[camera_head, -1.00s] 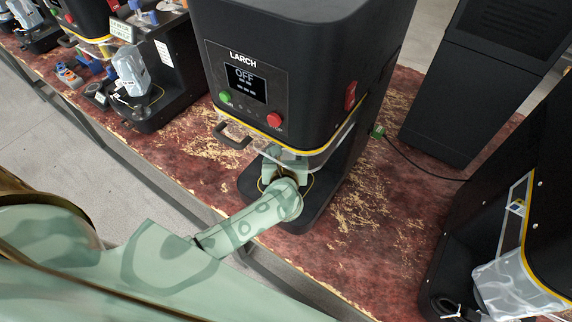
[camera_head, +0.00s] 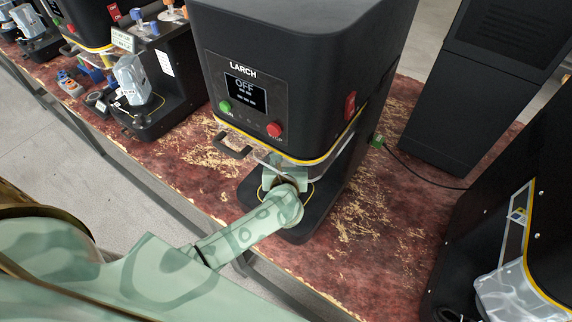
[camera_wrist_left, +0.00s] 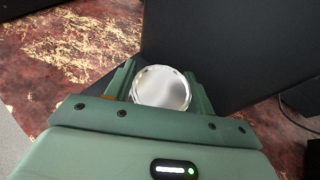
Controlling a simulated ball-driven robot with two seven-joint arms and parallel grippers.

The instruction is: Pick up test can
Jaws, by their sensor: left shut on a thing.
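The test can (camera_wrist_left: 161,88) shows in the left wrist view as a round, shiny silver metal end. It sits between the two green fingers of my left gripper (camera_wrist_left: 161,92), which is shut on it. In the head view my left gripper (camera_head: 284,178) reaches under the head of the black LARCH machine (camera_head: 292,75), above its base plate. My own wrist hides the can there. I cannot tell whether the can touches the base. My right gripper is not in view.
The LARCH machine's screen reads OFF, with a green button (camera_head: 225,106) and a red button (camera_head: 274,130). A handle (camera_head: 232,146) sticks out at its front. Another black machine stands at right and a tall black cabinet (camera_head: 474,85) behind. Worn red bench top (camera_head: 345,245) is clear between them.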

